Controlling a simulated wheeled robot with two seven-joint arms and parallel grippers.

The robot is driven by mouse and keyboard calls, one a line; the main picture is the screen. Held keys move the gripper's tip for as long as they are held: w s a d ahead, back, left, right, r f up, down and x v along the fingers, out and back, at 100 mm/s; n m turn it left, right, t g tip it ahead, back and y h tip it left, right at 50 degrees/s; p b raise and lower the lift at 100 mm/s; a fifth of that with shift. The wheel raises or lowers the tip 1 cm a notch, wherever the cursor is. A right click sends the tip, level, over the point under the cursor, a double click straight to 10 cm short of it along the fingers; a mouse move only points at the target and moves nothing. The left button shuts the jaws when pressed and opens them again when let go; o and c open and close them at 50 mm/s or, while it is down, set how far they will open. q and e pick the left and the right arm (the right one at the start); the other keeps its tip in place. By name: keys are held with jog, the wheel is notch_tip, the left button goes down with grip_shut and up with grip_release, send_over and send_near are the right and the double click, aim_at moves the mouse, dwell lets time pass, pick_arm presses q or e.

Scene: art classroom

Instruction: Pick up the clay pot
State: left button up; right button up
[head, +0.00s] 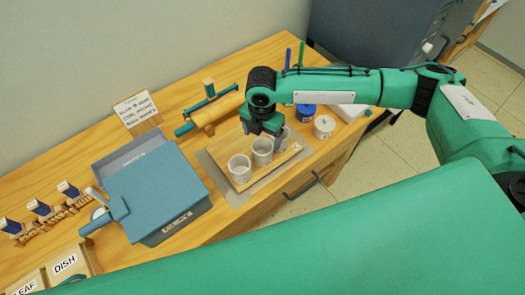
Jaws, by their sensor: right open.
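Three small grey cup-like pots stand upright in a row on a wooden board (283,156): a left one (239,170), a middle one (262,153) and a right one (283,142). No visible label tells which is the clay pot. My right gripper (264,132) points down just behind the middle and right pots. It is open and appears empty; its fingers partly hide the right pot, and I cannot tell whether they touch it. My left gripper is not in view.
A lidded blue-grey box (157,190) stands left of the board. A blue jar (305,110) and a white lidded jar (324,126) stand to the right. The table's front edge is close to the board.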

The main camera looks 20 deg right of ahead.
aim_at(263, 148)
jog(key=shift+s+f+p, duration=0.15)
jog(key=shift+f+p, duration=0.15)
jog(key=shift+f, duration=0.25)
jog(key=f, duration=0.1)
jog(key=f+p, duration=0.1)
jog(key=f, duration=0.1)
jog(key=shift+s+a+f, duration=0.1)
jog(key=shift+s+f, duration=0.2)
jog(key=shift+f, duration=0.4)
jog(key=shift+c, duration=0.4)
jog(key=c, duration=1.1)
